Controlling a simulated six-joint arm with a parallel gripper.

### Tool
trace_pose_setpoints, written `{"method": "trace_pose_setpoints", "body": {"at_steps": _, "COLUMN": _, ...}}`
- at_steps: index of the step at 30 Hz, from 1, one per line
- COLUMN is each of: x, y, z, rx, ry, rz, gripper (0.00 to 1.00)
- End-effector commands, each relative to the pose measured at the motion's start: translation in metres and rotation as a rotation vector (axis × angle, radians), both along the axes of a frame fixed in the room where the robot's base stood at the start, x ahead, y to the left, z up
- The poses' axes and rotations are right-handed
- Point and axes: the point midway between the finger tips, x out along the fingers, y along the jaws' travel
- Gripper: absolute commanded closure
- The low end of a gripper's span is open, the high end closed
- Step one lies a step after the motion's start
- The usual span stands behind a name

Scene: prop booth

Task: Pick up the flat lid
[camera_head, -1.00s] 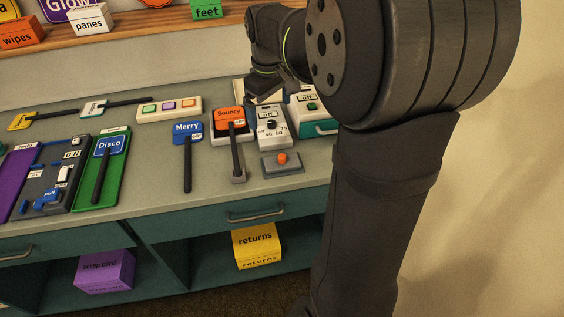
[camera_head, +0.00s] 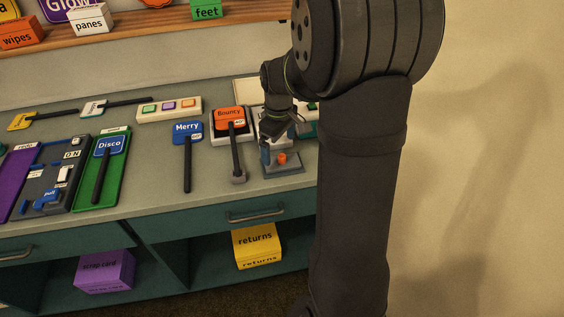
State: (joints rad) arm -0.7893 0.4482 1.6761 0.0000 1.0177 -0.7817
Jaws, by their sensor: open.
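The flat lid (camera_head: 287,168) is a grey slab with a small orange knob (camera_head: 282,158) on top. It lies near the front edge of the counter, at the right in the head view. My gripper (camera_head: 276,143) is open, just above and behind the lid, pointing down towards the knob. Its fingers cover part of the lid's back-left area. I cannot tell whether a finger touches the lid.
An orange "Bouncy" paddle (camera_head: 231,118) with a dark handle lies just left of the lid. A blue "Merry" paddle (camera_head: 187,133) lies further left. The white devices behind are mostly hidden by my arm. Bare counter (camera_head: 160,170) shows left of "Merry".

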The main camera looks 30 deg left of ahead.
Motion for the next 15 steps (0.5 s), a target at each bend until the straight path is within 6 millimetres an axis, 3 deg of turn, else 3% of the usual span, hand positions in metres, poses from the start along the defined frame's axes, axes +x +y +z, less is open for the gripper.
{"method": "trace_pose_setpoints", "body": {"at_steps": 10, "x": 0.003, "y": -0.008, "z": -0.044, "rx": -0.003, "ry": 0.002, "rz": 0.000, "gripper": 0.00}}
{"method": "trace_pose_setpoints", "body": {"at_steps": 15, "x": 0.004, "y": -0.007, "z": -0.053, "rx": 0.000, "ry": -0.002, "rz": -0.001, "gripper": 0.00}}
